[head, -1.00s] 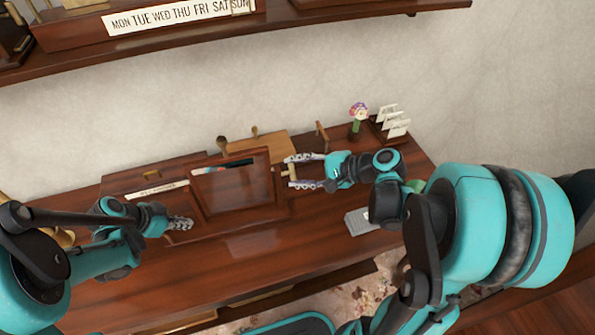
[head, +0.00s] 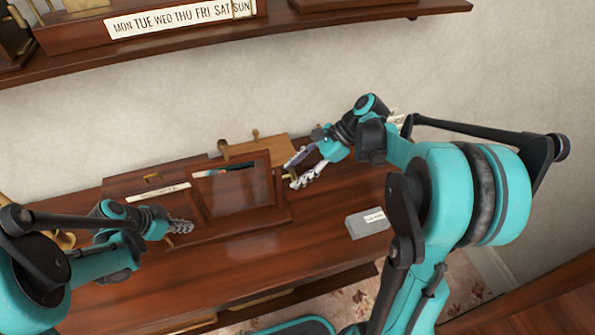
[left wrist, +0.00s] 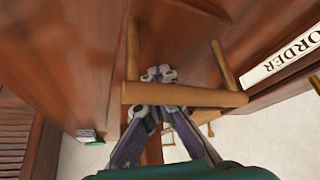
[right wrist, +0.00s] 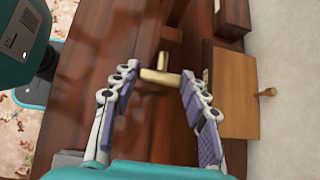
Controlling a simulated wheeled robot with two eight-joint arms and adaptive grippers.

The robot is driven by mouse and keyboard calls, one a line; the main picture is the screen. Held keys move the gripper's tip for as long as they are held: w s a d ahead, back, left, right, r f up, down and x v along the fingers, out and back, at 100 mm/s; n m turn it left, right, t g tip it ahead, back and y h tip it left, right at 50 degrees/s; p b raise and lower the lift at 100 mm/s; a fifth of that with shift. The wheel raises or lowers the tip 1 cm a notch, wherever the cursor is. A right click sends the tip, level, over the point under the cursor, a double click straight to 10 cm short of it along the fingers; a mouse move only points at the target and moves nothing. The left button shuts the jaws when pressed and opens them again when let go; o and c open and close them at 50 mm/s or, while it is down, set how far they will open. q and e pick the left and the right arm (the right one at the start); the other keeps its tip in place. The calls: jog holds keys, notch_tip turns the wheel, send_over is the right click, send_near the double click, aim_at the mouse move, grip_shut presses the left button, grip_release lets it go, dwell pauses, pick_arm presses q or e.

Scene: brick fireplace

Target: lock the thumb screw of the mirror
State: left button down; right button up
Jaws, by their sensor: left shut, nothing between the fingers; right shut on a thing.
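The mirror (head: 238,190) stands tilted in a dark wooden frame on the desk. The thumb screw (right wrist: 160,77) is a brass T-shaped piece at the mirror's right side. My right gripper (head: 298,172) is at that side, its fingers spread about the width of the screw's crossbar. In the right wrist view my right gripper (right wrist: 159,76) has the crossbar between its fingertips. My left gripper (head: 182,226) is shut and empty, left of the mirror. In the left wrist view its closed fingertips (left wrist: 160,73) show beyond a U-shaped brass-coloured bar (left wrist: 190,96), which crosses in front of the fingers.
The desk (head: 240,255) is clear in front of the mirror. A small grey box (head: 367,224) lies to the right. A light wooden block (head: 260,150) stands behind the mirror. A shelf (head: 230,42) with a weekday sign runs along the wall above.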

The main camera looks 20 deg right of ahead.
jog(key=shift+g, duration=0.3)
dwell(0.4)
jog(key=o, duration=1.2)
jog(key=v, duration=1.2)
pick_arm(q)
jog(key=shift+r, duration=0.1)
pick_arm(e)
jog(key=shift+r, duration=0.1)
